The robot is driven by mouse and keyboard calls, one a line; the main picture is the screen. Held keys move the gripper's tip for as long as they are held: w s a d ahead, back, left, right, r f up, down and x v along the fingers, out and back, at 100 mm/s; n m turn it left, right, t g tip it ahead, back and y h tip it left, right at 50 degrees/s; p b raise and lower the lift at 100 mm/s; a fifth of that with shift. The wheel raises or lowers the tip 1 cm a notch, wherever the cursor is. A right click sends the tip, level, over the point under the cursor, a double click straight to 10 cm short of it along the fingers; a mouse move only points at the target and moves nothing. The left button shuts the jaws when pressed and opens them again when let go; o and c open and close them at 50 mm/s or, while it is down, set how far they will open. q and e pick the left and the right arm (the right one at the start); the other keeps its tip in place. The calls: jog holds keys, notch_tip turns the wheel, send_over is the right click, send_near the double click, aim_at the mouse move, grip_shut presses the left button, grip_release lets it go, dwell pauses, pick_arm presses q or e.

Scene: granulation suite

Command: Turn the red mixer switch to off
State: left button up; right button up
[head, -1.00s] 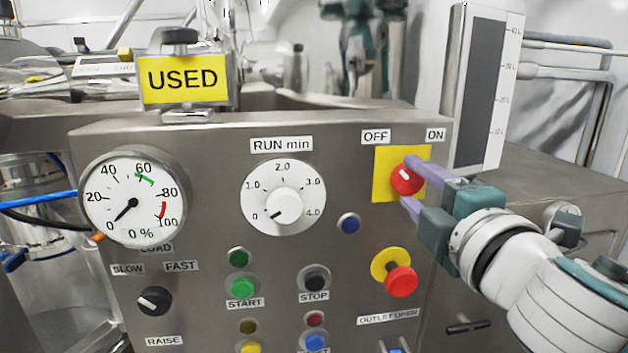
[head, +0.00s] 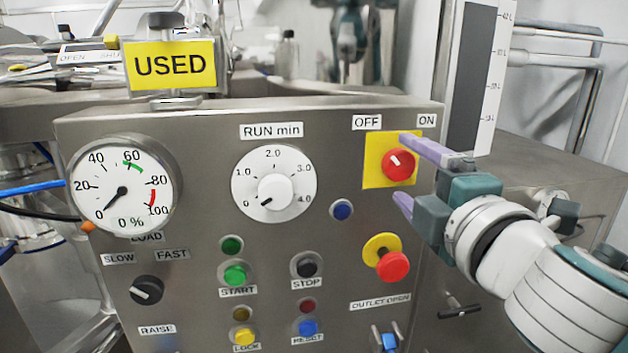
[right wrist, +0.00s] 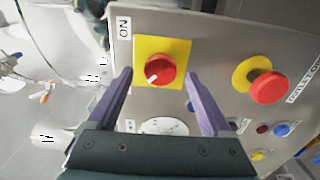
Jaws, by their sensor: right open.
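The red mixer switch (head: 398,164) is a round red knob on a yellow square plate (head: 374,172), between the OFF label (head: 367,122) and the ON label (head: 427,120). Its white mark slants up and left, toward OFF. The knob also shows in the right wrist view (right wrist: 160,70), its mark pointing down-left, away from the ON label. My right gripper (head: 400,167) is open, its purple fingers above and below the knob with clear gaps on both sides. It holds nothing. My left gripper is not in view.
Below the switch, a red mushroom button (head: 392,266) on a yellow collar sticks out of the panel. The RUN min dial (head: 274,185) and a blue button (head: 342,210) lie to the left. A tall level scale (head: 475,75) stands behind the panel at right.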

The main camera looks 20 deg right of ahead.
jog(key=b+v, duration=0.2)
jog(key=v, duration=0.7)
jog(key=shift+s, duration=0.1)
